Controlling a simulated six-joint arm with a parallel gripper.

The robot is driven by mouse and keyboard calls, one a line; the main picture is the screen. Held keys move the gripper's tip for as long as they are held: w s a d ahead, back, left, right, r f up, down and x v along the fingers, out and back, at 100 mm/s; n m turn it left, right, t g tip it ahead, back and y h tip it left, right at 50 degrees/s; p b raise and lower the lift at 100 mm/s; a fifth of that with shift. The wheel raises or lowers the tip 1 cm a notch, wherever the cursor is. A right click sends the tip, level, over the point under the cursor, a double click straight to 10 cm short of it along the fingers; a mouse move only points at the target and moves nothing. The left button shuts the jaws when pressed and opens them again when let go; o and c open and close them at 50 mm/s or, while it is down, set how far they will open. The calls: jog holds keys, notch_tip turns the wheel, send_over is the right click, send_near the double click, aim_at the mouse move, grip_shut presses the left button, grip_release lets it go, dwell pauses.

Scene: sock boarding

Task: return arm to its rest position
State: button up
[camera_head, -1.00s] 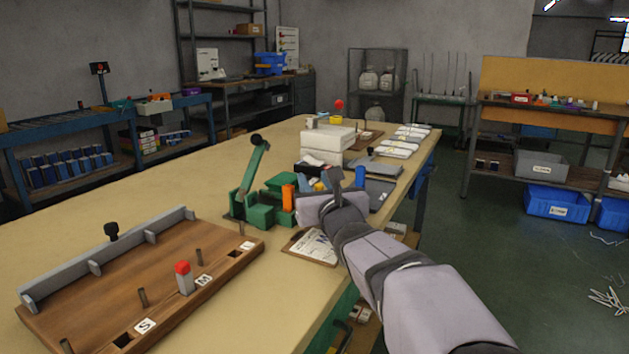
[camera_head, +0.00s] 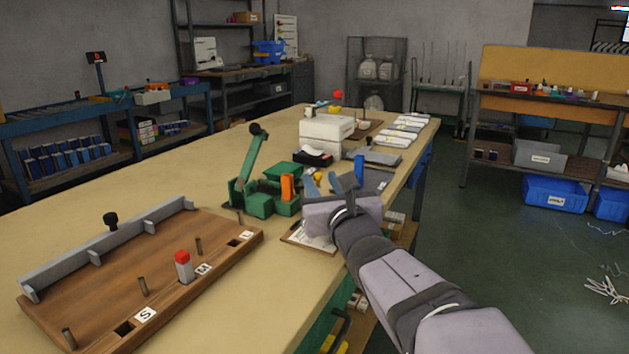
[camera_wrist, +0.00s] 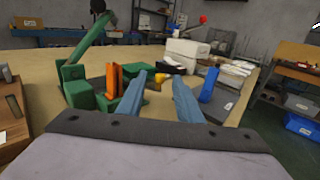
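My gripper (camera_head: 322,185) is above the table's (camera_head: 90,203) right edge in the head view, behind the clipboard. In the wrist view, its two blue fingers (camera_wrist: 160,98) stand apart with nothing between them. The gripper is open and empty. My wrist hides part of the clipboard (camera_head: 309,237) and the table edge.
A green lever press (camera_head: 256,203) with an orange block (camera_head: 287,188) stands left of my gripper. A wooden board (camera_head: 110,290) with pegs and a red-topped marker (camera_head: 183,267) lies front left. White boxes (camera_head: 325,130) stand behind. Open floor (camera_head: 480,230) lies right.

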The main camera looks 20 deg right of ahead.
jog(key=s+a+r+n+g+y+p, duration=0.15)
jog(key=a+r+n+y+p, duration=0.25)
jog(key=a+r+n+p, duration=0.85)
jog(key=s+a+n+g+y+p, duration=0.25)
jog(key=s+n+g+p, duration=0.5)
jog(key=p, duration=1.35)
jog(key=s+d+r+n+g+h+p, duration=0.1)
jog(key=s+d+r+n+g+p, duration=0.2)
jog(key=p, duration=0.6)
jog(key=s+d+r+n+g+h+p, duration=0.2)
jog(key=s+r+n+p, duration=0.3)
jog(key=s+n+p, duration=0.3)
jog(key=s+d+r+n+g+h+p, duration=0.2)
jog(key=s+d+r+n+g+p, duration=0.1)
jog(key=s+p, duration=0.6)
jog(key=r+n+g+p, duration=0.1)
jog(key=n+p, duration=0.1)
jog(key=p, duration=0.1)
jog(key=shift+s+d+n, duration=0.15)
jog(key=shift+d+n, duration=0.15)
jog(key=shift+d, duration=0.05)
